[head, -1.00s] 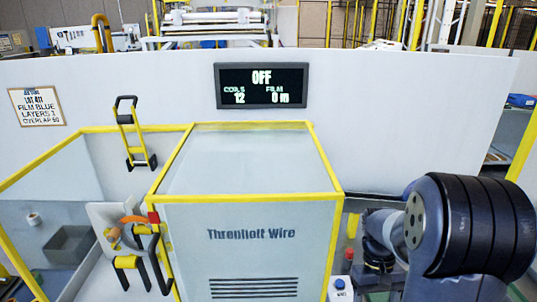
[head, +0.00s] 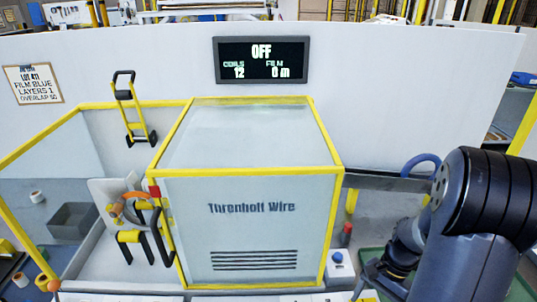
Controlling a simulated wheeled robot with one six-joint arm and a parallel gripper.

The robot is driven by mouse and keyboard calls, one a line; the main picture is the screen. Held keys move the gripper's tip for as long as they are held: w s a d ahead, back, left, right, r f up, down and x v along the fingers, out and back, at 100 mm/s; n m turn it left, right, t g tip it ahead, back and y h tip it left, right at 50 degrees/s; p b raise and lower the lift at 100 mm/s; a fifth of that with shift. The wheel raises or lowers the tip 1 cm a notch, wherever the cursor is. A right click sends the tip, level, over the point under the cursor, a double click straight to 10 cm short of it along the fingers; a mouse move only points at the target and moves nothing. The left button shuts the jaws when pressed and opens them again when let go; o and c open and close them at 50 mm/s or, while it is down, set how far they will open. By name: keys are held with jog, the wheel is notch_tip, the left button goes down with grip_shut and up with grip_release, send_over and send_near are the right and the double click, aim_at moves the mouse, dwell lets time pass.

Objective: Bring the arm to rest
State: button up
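My arm fills the right side of the head view, its dark jointed links bent down toward the lower right. The dark end of the arm, with my gripper (head: 384,280), is low in the picture, right of a small box with a blue button (head: 339,266). The fingertips are small and partly cut off by the bottom edge, so I cannot tell whether they are open or shut. I see nothing clearly held.
A display (head: 261,60) reads OFF, coils 12, film 0 m. A hand truck (head: 133,108) is by the white wall.

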jog(key=m, duration=0.2)
jog(key=m+t+y, duration=0.1)
jog(key=m, duration=0.1)
jog(key=shift+s+d+t, duration=0.1)
jog(key=shift+s+t, duration=0.05)
jog(key=shift+t, duration=0.15)
jog(key=m+t+b, duration=0.1)
jog(key=m, duration=0.2)
jog(key=shift+s+m, duration=0.1)
jog(key=shift+m, duration=0.2)
jog(key=shift+v, duration=0.85)
